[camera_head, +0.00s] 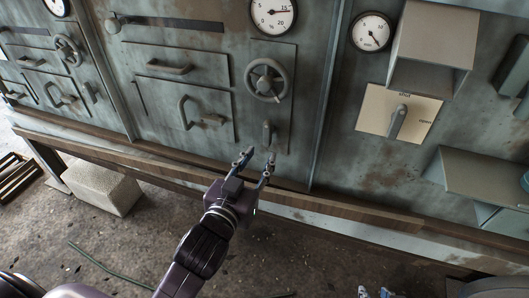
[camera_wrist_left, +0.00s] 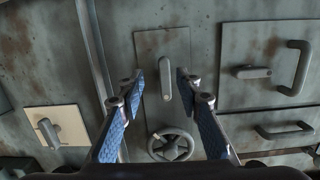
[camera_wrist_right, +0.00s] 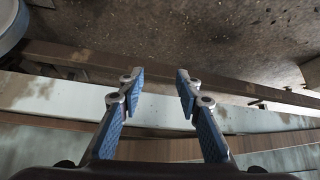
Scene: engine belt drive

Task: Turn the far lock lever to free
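A short grey lever (camera_head: 268,132) sits on a narrow panel below a handwheel. In the left wrist view this lever (camera_wrist_left: 165,78) shows ahead, between the fingertips in the picture. My left gripper (camera_head: 260,155) is open and empty, just below the lever; I see no clear contact. Another small lever (camera_head: 212,121) is on the panel to the left, beside an upright handle. I cannot tell which one is the far lock lever. My right gripper (camera_wrist_right: 160,82) is open and empty over the ledge; only its fingertips show at the head view's bottom edge.
The handwheel (camera_head: 266,80) stands above the lever. A lever (camera_head: 397,121) on a cream plate marked "shut" and "open" is to the right, under a protruding box (camera_head: 432,45). A wooden ledge (camera_head: 330,205) runs below the panels. A pale block (camera_head: 102,188) lies on the floor.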

